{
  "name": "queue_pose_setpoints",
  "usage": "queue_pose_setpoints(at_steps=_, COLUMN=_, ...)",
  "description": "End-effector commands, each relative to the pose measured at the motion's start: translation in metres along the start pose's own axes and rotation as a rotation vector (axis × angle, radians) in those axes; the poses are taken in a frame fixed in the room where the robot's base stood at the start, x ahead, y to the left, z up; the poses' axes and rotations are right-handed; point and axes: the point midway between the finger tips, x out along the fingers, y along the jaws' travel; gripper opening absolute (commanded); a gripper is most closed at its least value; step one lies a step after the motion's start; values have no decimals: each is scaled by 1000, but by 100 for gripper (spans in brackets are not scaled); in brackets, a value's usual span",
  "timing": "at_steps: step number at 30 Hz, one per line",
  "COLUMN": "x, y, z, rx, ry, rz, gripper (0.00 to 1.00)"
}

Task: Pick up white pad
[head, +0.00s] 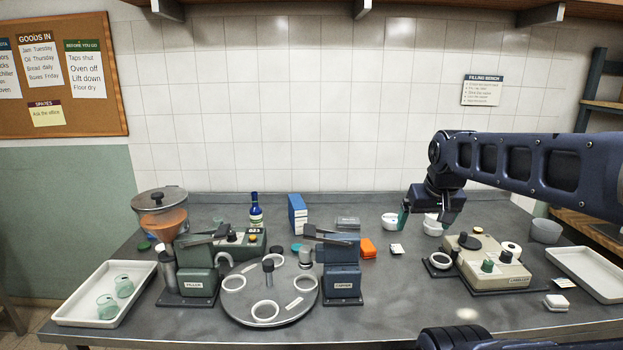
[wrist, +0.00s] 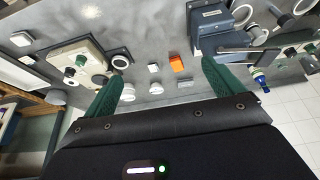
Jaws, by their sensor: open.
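A small flat white pad (head: 397,250) with a dark mark lies on the grey bench right of the orange block; it also shows in the wrist view (wrist: 154,68). Another small white block, stacked in look (head: 557,302), lies at the bench's front right; I cannot tell for sure which one the task names. My gripper (head: 404,216) hangs over the back of the bench, near the white bowls and behind the first pad. In the wrist view its green fingers (wrist: 162,73) are apart with nothing between them, and the pad is beyond them.
An orange block (head: 367,248) and a blue capper (head: 342,275) are to the left. A beige machine (head: 487,262) is to the right. The bench front between the machines is clear.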

Motion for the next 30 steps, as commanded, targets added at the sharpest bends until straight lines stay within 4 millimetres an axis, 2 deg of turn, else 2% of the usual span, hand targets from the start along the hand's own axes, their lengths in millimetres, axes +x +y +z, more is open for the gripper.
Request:
queue_pose_setpoints(at_steps=1, x=0, y=0, z=0, rx=0, ry=0, rz=0, gripper=82)
queue_pose_setpoints(at_steps=3, x=0, y=0, z=0, rx=0, ry=0, rz=0, gripper=69)
queue_pose_setpoints(at_steps=4, x=0, y=0, z=0, rx=0, ry=0, rz=0, gripper=67)
queue_pose_setpoints(at_steps=12, x=0, y=1, z=-1, rx=5, ry=-1, rz=-1, gripper=67)
queue_pose_setpoints(at_steps=16, x=7, y=9, z=-10, rx=51, ry=-9, rz=-7, gripper=67)
queue_pose_setpoints(at_steps=20, x=21, y=30, z=-28, rx=156, ry=-25, rz=-17, gripper=67)
queue_pose_setpoints(at_steps=30, x=77, y=109, z=-70, rx=507, ry=-66, rz=-1, gripper=67)
